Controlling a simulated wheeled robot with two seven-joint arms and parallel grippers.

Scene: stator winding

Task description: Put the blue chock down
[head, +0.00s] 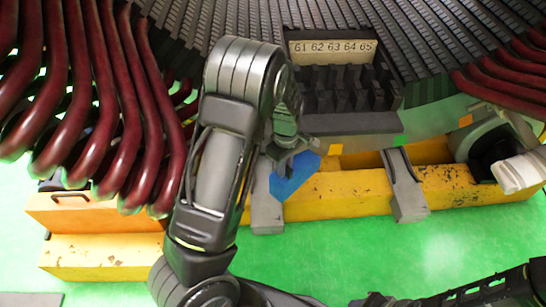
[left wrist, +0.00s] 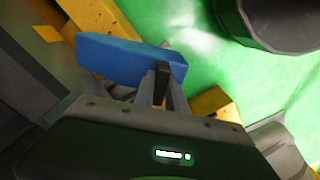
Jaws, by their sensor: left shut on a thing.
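The blue chock (head: 292,178) shows in the head view just right of my left forearm, in front of the yellow beam. My left gripper (head: 292,145) is shut on it from above. In the left wrist view the blue chock (left wrist: 130,58) lies across the fingers of the left gripper (left wrist: 160,82), and part of it is hidden behind them. I cannot tell whether the chock touches the beam or a grey bracket (head: 266,205) beside it. My right gripper cannot be made out; only dark arm parts show at the lower right of the head view.
The yellow beam (head: 345,196) runs behind the chock, with a second grey bracket (head: 404,188) over it. Dark red coils (head: 110,100) hang at the left and more (head: 505,80) at the right. A number plate (head: 333,50) sits above the slots. The green floor (head: 340,255) in front is clear.

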